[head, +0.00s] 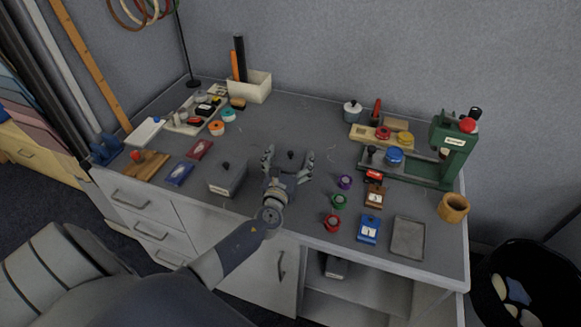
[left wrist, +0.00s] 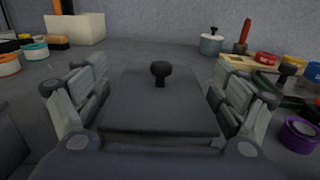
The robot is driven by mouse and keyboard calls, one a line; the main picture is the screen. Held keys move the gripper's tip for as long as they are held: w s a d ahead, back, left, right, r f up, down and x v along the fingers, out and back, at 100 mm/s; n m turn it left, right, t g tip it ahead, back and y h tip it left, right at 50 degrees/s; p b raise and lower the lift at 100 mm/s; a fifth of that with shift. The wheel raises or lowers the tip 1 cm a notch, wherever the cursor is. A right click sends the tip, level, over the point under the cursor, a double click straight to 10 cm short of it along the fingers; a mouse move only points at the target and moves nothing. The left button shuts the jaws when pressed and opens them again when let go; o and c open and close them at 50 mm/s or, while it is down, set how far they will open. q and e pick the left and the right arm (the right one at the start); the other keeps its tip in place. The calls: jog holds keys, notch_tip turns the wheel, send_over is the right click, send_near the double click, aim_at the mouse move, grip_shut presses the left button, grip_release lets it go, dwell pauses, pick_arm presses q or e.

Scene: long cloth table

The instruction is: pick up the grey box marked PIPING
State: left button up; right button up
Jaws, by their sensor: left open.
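A grey box with a black knob on its lid stands between the fingers of my left gripper (head: 289,155). This box (head: 290,164) is mostly hidden by the gripper in the head view. In the left wrist view the box (left wrist: 158,110) fills the middle, with an open finger on either side and gaps beside it. The gripper is open and not closed on it. A second grey box (head: 227,179) with a knob and a pale front label stands just left of the gripper. I cannot read its label, and no label shows on the first box. My right gripper is not in view.
Right of the gripper are purple (head: 345,182), green (head: 338,201) and red (head: 332,222) spools. Red (head: 200,150) and blue (head: 179,174) flat items lie to the left. A green press (head: 447,150) stands at the right. The table behind the gripper is largely clear.

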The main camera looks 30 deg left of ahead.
pick_arm(q)
jog(key=c, duration=1.4)
